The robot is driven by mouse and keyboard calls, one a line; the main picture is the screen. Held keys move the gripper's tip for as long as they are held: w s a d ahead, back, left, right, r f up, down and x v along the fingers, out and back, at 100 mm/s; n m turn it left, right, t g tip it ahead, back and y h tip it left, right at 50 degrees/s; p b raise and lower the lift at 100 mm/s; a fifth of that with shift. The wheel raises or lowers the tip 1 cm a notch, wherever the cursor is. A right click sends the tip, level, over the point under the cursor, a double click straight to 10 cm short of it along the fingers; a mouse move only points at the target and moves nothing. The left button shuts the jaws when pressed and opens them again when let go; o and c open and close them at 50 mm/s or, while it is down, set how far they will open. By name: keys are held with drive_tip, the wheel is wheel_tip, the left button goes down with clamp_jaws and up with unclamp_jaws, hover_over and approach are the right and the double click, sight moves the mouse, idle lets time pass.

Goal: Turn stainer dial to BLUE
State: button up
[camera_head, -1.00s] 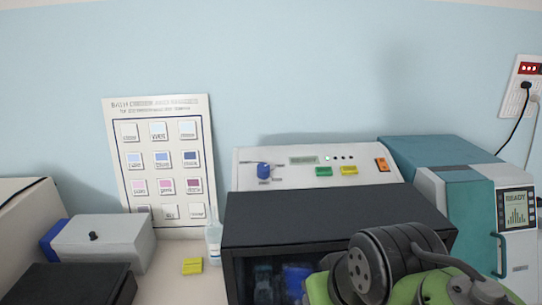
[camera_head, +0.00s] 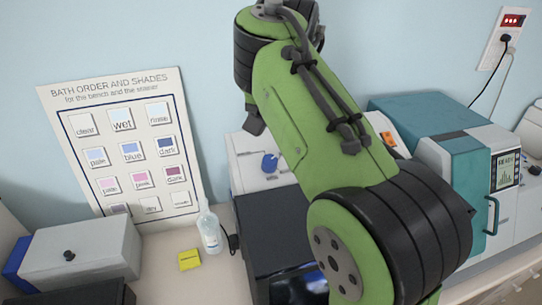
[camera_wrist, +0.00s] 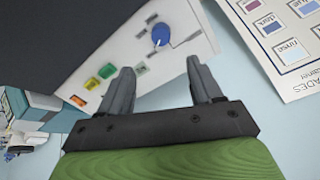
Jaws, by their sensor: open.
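The stainer (camera_head: 259,223) is a dark-fronted box with a pale sloped control panel (camera_head: 244,164) at its back. Its blue dial (camera_head: 269,163) shows just left of my arm in the head view. In the wrist view the dial (camera_wrist: 161,35) sits on the panel beyond the fingertips, between their lines and apart from them. The label under the dial is too small to read. My gripper (camera_wrist: 158,80) is open and empty, its two grey fingers spread toward the panel. In the head view my arm hides much of the panel, and my gripper is not clearly seen.
A shade chart (camera_head: 128,145) leans on the wall at left. A clear bottle (camera_head: 210,232) and yellow block (camera_head: 189,260) stand beside the stainer. A teal machine (camera_head: 440,135) stands right. Green and yellow buttons (camera_wrist: 99,78) and an orange switch (camera_wrist: 77,101) share the panel.

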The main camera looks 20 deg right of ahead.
sight(270, 159)
drive_tip(key=b+x, duration=0.7)
drive_tip(key=x, duration=0.6)
drive_tip(key=shift+w+a+f, duration=0.15)
drive_tip(key=c, duration=1)
drive_tip(key=shift+c, duration=0.2)
drive_tip(key=shift+m, duration=0.3)
drive_tip(key=m+p, duration=0.1)
drive_tip(key=m, duration=0.4)
drive_tip(key=shift+m, duration=0.3)
drive_tip(key=m, duration=0.5)
drive_tip(key=shift+g, duration=0.3)
drive_tip(key=shift+m, duration=0.4)
